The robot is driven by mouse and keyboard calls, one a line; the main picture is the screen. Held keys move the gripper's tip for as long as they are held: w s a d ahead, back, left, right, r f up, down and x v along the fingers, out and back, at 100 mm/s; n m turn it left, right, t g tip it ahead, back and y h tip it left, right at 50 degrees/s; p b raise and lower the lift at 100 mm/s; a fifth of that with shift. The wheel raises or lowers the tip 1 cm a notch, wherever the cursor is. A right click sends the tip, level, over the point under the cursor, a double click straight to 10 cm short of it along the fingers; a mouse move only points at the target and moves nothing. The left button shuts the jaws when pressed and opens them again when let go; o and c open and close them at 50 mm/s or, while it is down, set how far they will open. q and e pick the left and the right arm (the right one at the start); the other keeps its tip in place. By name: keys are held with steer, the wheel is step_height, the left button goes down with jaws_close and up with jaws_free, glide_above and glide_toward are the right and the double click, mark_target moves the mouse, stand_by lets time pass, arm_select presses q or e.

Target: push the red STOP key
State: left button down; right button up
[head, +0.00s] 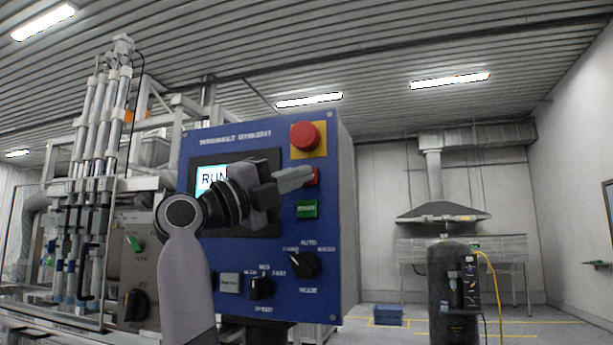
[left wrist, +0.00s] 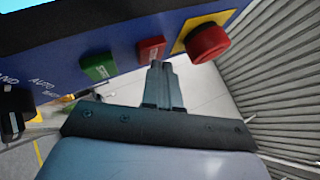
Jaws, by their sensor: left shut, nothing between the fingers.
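The blue control panel (head: 230,270) stands upright before me. Its red STOP key (head: 314,177) is a small square key below the big red mushroom button (head: 305,136) and above a green key (head: 307,209). My left gripper (head: 308,174) is shut and empty, its fingertips at the red key and partly covering it in the head view. In the left wrist view the red key (left wrist: 151,49) lies just beyond the fingertips (left wrist: 160,66). I cannot tell whether they touch. The display (head: 212,178) reads RUN, partly hidden by my gripper. My right gripper is not in view.
The mushroom button sits on a yellow plate close above the key. Below are a mode knob (head: 304,265), a speed knob (head: 261,288) and a grey key (head: 230,283). Pipework (head: 95,150) stands at left. A dark cylinder (head: 452,290) stands at right, with open floor nearby.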

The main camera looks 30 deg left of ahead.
arm_select(q)
steer(key=shift+w, duration=0.3)
steer(key=shift+s, duration=0.15)
stand_by(0.5)
steer(key=shift+s+d+b, duration=0.15)
steer(key=shift+s+b, duration=0.2)
steer(key=shift+s, duration=0.3)
steer(key=shift+s+d+b, duration=0.2)
steer(key=shift+s+b, duration=0.15)
steer(key=shift+s, duration=0.45)
steer(key=shift+s+d+b, duration=0.2)
steer(key=shift+s+b, duration=0.1)
steer(key=shift+s, duration=0.55)
steer(key=shift+s+d+b, duration=0.2)
steer(key=shift+s+b, duration=0.15)
steer(key=shift+s, duration=0.45)
